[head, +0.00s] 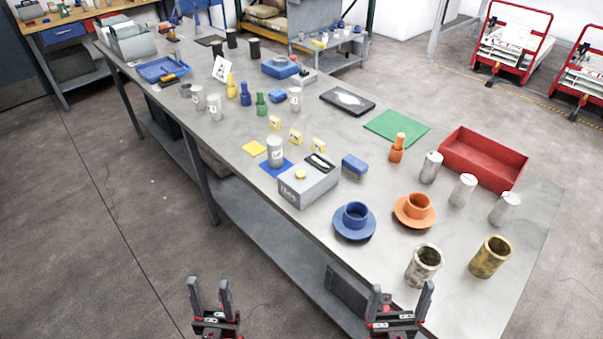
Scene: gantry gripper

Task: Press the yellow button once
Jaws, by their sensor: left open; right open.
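The yellow button (300,174) is a small round cap on top of a grey box (309,187), near the table's front edge in the middle of the head view. A dark flat piece with a light mark (319,162) lies on the same box, behind the button. My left gripper (209,288) is open and empty, low in the view and well apart from the box. My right gripper (402,296) is open and empty at the bottom right, in front of the table edge. Neither gripper touches anything.
On the long grey table (330,229), a blue cup on a saucer (353,221) stands right of the box. A white canister (275,151) stands close on its left, and a blue block (355,164) behind. An orange cup (416,207) and metal cups (424,266) stand further right.

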